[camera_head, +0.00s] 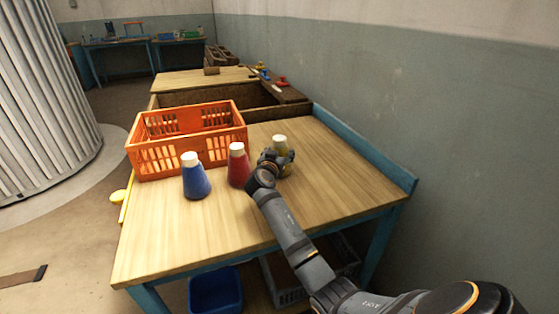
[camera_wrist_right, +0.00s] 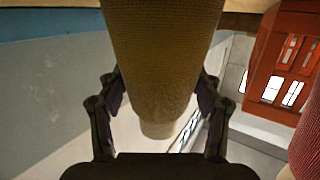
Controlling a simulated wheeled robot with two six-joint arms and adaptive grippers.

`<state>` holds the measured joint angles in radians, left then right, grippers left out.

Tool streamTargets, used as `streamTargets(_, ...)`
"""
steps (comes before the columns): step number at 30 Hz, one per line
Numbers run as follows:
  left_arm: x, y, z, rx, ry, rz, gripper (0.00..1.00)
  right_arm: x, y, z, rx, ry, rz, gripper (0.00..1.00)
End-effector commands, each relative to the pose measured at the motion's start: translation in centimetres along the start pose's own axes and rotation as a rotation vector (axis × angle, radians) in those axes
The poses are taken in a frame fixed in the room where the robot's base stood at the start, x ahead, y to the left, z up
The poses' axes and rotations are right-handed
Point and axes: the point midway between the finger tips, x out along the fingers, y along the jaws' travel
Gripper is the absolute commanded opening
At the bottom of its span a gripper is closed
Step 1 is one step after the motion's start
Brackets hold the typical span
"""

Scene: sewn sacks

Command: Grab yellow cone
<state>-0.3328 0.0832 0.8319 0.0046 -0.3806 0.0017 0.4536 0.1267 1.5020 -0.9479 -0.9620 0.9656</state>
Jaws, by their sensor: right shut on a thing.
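The yellow cone (camera_head: 280,149), a cloth sack with a pale cap, is upright at the right of the wooden table (camera_head: 175,240). My right gripper (camera_head: 276,162) is shut on it and hides much of its lower body. In the right wrist view the cone (camera_wrist_right: 165,50) fills the middle, with a finger on each side. I cannot tell whether its base touches the table. A red cone (camera_head: 238,168) stands just left of my gripper, and a blue cone (camera_head: 196,181) stands farther left. My left gripper is not in view.
An orange crate (camera_head: 147,160) stands behind the blue and red cones at the table's back left. A blue raised edge (camera_head: 365,150) and the wall (camera_head: 450,130) bound the right side. The table's front is clear.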

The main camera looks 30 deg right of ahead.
Motion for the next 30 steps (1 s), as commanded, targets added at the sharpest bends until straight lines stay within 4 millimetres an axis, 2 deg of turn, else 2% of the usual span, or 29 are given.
streamTargets(1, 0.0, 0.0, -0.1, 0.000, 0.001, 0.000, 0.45, 0.0, 0.0, 0.0, 0.000, 0.000, 0.000, 0.38)
streamTargets(3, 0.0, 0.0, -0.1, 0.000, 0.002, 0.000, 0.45, 0.0, 0.0, 0.0, 0.000, 0.000, 0.000, 0.28)
streamTargets(4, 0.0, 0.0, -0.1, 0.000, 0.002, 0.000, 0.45, 0.0, 0.0, -0.1, 0.000, 0.001, 0.000, 0.27)
streamTargets(11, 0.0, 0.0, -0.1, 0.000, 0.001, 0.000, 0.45, 0.0, 0.0, -0.2, 0.001, 0.002, 0.000, 0.27)
streamTargets(14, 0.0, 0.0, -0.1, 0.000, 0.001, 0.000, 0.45, -0.1, 0.0, -0.9, 0.003, 0.002, 0.000, 0.27)
streamTargets(18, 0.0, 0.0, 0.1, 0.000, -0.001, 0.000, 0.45, -0.5, 0.0, -3.2, 0.004, 0.005, -0.001, 0.27)
streamTargets(20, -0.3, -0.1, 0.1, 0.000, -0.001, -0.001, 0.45, -1.5, 0.2, -4.2, 0.005, 0.004, -0.002, 0.27)
streamTargets(25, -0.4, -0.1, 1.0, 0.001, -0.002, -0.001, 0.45, -6.0, 1.4, -8.3, 0.009, 0.004, -0.003, 0.27)
streamTargets(30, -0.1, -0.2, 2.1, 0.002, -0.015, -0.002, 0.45, -10.7, 2.9, -9.5, 0.007, -0.002, -0.003, 0.27)
